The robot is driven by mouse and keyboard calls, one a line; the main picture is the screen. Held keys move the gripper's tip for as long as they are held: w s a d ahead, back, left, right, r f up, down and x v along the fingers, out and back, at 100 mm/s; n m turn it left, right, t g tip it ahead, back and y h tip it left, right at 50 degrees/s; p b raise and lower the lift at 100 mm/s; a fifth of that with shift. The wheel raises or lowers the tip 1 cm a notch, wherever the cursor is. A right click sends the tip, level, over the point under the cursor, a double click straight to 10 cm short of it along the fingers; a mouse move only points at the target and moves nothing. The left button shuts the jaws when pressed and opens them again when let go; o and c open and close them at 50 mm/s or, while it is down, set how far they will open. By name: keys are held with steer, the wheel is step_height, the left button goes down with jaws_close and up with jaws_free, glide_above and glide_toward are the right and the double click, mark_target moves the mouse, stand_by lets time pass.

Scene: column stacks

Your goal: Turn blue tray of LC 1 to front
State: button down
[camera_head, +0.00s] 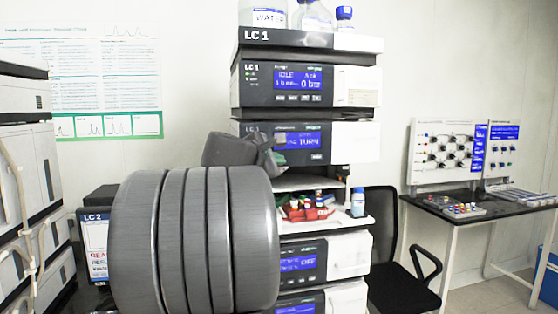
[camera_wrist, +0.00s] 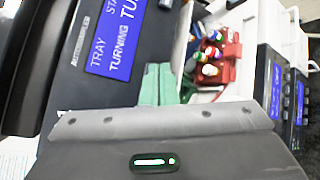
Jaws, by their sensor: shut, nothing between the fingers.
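The LC 1 stack (camera_head: 306,86) stands in the middle of the head view. Its autosampler display (camera_head: 302,141) is lit blue, and in the wrist view the display (camera_wrist: 117,38) reads "TRAY" and "TURNING". Below it is an open bay where a red tray (camera_head: 307,214) with several capped vials faces out; the red tray also shows in the wrist view (camera_wrist: 232,70).
My arm hides part of the stack's left side. A small blue-capped bottle (camera_head: 358,202) stands on the ledge right of the red tray. Bottles (camera_head: 268,14) sit on top of the stack. A black chair (camera_head: 400,245) is close on the right. The LC 2 unit (camera_head: 95,240) is at left.

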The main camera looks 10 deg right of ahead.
steer(key=shift+s, duration=0.6)
steer(key=shift+s, duration=0.1)
steer(key=shift+s+d+b, duration=0.1)
steer(key=shift+s+b, duration=0.55)
steer(key=shift+s, duration=1.75)
steer(key=shift+w, duration=0.15)
stand_by(3.2)
steer(key=s, duration=0.4)
stand_by(0.5)
